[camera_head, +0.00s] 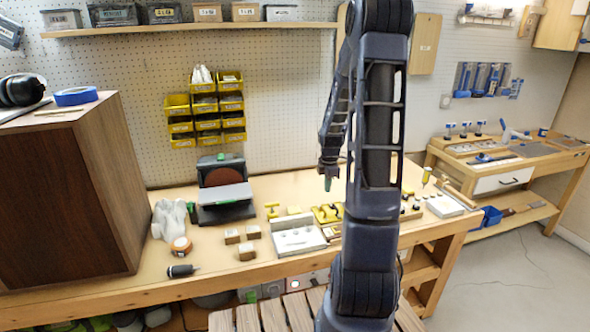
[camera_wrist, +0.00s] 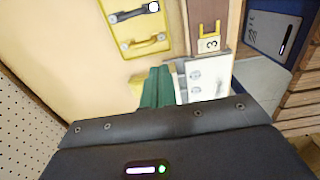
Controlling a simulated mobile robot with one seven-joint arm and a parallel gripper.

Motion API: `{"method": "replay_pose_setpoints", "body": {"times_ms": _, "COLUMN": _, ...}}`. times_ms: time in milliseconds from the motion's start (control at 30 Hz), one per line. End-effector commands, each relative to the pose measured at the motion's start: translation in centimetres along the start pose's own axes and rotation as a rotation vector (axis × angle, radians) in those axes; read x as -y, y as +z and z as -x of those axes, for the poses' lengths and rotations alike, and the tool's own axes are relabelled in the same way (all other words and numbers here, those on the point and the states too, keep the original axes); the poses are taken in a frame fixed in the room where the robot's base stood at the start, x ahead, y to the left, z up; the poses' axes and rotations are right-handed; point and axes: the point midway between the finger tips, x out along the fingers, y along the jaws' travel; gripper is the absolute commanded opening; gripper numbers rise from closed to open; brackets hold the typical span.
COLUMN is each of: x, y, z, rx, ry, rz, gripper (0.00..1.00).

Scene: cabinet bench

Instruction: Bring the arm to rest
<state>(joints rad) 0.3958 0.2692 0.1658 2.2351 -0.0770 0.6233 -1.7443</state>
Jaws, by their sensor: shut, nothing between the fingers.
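My dark arm rises through the middle of the head view, bent at the top, with its forearm hanging down on the left. My gripper (camera_head: 328,184) hangs above the bench, pointing down, over the area of the yellow parts. In the wrist view the green fingers of my gripper (camera_wrist: 158,86) are shut together with nothing between them. The wooden bench top (camera_head: 150,272) lies below. Part of the bench is hidden behind my arm.
A brown cabinet (camera_head: 70,195) stands at the left. A disc sander (camera_head: 224,190), small wooden blocks (camera_head: 247,251) and a white-grey tray (camera_head: 299,240) are on the bench. A yellow plate with handles (camera_wrist: 138,25) lies near my gripper. A shelf (camera_head: 190,28) runs above.

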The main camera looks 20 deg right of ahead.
Motion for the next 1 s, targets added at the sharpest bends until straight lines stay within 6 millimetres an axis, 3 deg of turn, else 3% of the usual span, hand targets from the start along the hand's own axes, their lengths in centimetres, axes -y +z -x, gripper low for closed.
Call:
{"method": "replay_pose_setpoints", "body": {"times_ms": 167, "x": 0.2, "y": -0.3, "z": 0.8, "rx": 0.005, "ry": 0.006, "rz": -0.024, "gripper": 0.0}}
{"method": "replay_pose_setpoints", "body": {"times_ms": 367, "x": 1.7, "y": -1.9, "z": 4.9, "rx": 0.024, "ry": 0.045, "rz": -0.168, "gripper": 0.0}}
{"method": "replay_pose_setpoints", "body": {"times_ms": 700, "x": 6.3, "y": -5.3, "z": 12.6, "rx": 0.027, "ry": 0.133, "rz": -0.51, "gripper": 0.0}}
{"method": "replay_pose_setpoints", "body": {"times_ms": 1000, "x": 11.4, "y": -8.1, "z": 17.9, "rx": -0.017, "ry": 0.21, "rz": -0.809, "gripper": 0.0}}
